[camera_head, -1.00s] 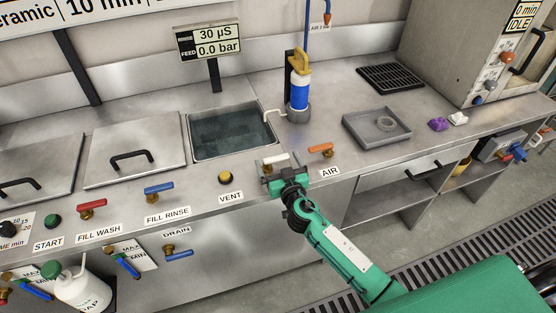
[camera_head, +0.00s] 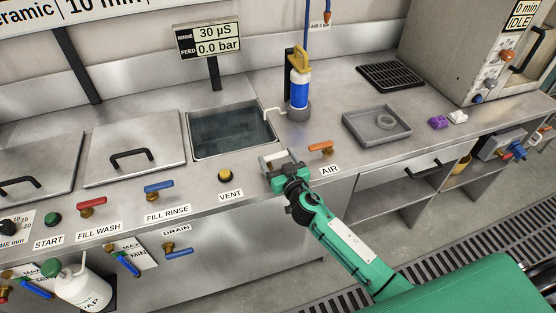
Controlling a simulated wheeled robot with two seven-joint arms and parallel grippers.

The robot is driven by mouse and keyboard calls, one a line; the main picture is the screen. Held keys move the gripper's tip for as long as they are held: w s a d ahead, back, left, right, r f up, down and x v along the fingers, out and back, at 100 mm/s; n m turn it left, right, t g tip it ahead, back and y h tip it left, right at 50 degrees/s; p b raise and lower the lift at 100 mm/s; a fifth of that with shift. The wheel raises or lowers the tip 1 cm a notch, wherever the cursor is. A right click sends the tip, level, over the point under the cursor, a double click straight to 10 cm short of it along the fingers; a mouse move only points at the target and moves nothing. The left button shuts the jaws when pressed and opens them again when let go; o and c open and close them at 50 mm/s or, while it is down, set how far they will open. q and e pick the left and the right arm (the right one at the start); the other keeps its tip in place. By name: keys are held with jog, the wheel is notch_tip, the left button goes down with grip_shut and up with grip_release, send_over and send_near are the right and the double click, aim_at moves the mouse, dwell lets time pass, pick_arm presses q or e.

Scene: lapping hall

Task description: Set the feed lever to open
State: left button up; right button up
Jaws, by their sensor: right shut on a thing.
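The feed lever (camera_head: 274,157) appears to be the pale handle on the front of the steel counter, between the yellow VENT knob and the orange AIR lever. Its own label is hidden, probably behind my gripper, and its valve body is mostly covered. My right gripper (camera_head: 281,168) is at this handle and shut on it, with the green arm reaching in from the lower right. The handle lies roughly along the counter's front edge, slightly tilted; its exact setting cannot be told. A display (camera_head: 208,40) behind the sink reads FEED 0.0 bar. My left gripper is not in view.
The orange AIR lever (camera_head: 321,147) is close on the right, the VENT knob (camera_head: 225,176) on the left. Behind stand an open sink (camera_head: 190,140) and a blue-and-yellow cartridge (camera_head: 299,88). A grey tray (camera_head: 352,126) lies to the right.

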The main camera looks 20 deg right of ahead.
jog(key=shift+w+d+n+y+p, duration=0.1)
jog(key=shift+w+n+y+p, duration=0.15)
jog(key=shift+n+y, duration=0.75)
jog(key=shift+w+g+y, duration=0.1)
jog(key=shift+g+y, duration=0.3)
jog(key=shift+y, duration=0.4)
jog(key=shift+w+f+n+g+y+p, duration=0.1)
jog(key=shift+n+g+y+p, duration=0.2)
jog(key=shift+n+y+p, duration=0.4)
jog(key=o, duration=1.4)
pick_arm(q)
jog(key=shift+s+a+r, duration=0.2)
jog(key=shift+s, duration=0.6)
